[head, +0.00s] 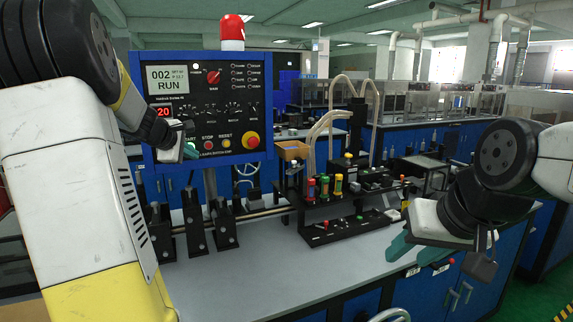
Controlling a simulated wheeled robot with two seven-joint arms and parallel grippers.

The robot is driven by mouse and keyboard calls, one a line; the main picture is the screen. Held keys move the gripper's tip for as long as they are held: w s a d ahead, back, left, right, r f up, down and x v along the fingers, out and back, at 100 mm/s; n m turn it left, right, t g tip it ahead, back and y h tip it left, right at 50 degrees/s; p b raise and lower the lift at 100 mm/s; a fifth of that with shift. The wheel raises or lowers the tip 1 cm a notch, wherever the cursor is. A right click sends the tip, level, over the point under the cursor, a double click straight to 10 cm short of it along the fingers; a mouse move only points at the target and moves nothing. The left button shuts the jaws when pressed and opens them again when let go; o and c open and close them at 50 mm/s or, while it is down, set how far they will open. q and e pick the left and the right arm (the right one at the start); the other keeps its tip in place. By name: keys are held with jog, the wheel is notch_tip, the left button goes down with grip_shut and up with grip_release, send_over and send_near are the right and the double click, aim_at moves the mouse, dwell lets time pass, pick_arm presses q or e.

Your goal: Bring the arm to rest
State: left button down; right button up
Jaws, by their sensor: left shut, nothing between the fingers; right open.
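My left arm comes in from the left edge and reaches toward the control panel (205,100). Its gripper (191,150) is shut and empty, in front of the panel's lower left, by the row of coloured buttons. Whether it touches a button I cannot tell. The panel display reads "002 RUN" and a red readout shows 20. My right arm comes in from the right edge.
A red beacon (232,30) tops the panel, with a red stop knob (252,141) at its lower right. Black roller brackets (222,230) stand on the table below it. A fixture with coloured cylinders (324,187) and hoses stands at the middle. The table's front is clear.

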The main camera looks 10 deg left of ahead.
pick_arm(q)
jog(key=s+d+r+m+g+h, duration=0.1)
jog(key=s+d+m, duration=0.4)
jog(key=d, duration=0.4)
jog(key=s+d+r+m+g+h, duration=0.1)
jog(key=s+d+m, duration=0.3)
jog(key=s+d, duration=0.4)
jog(key=s+d+f+m+g, duration=0.1)
jog(key=s+d+f+m, duration=0.1)
jog(key=s, duration=0.4)
jog(key=s+d+f+m+g, duration=0.1)
jog(key=s+d+f+m, duration=0.2)
jog(key=s, duration=0.3)
jog(key=s+d+f+m+g, duration=0.1)
jog(key=s+d+f+m, duration=0.1)
jog(key=s+d+m, duration=0.2)
jog(key=s+m, duration=0.1)
jog(key=s, duration=0.2)
jog(key=shift+f+y, duration=0.3)
